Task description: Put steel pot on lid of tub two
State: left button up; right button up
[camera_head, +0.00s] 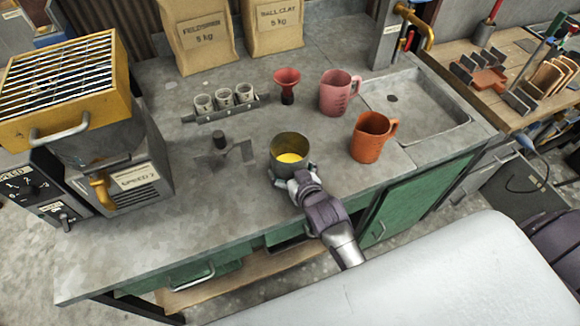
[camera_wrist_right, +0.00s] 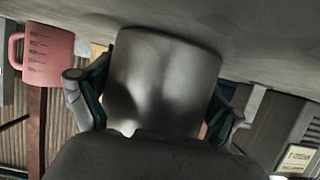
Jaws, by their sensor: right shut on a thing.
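The steel pot (camera_head: 276,158) is a small grey metal cup with yellow material inside, near the front edge of the workbench in the head view. My right gripper (camera_head: 292,181) is shut on it from the front side. In the right wrist view the pot (camera_wrist_right: 165,85) fills the middle, with the fingers of my right gripper (camera_wrist_right: 150,100) on both sides of it. The pot looks upright. I cannot tell whether its base touches the bench. I do not see tub two or its lid. My left gripper is not in view.
An orange jug (camera_head: 370,140) and a pink jug (camera_head: 335,95) stand to the right, before the sink (camera_head: 425,110). A red funnel (camera_head: 287,80), a rack of small cups (camera_head: 215,113) and a metal fixture (camera_head: 222,150) are nearby. A yellow-topped machine (camera_head: 110,130) stands left. The front-left bench is clear.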

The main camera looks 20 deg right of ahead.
jog(key=o, duration=1.2)
jog(key=shift+c, duration=0.2)
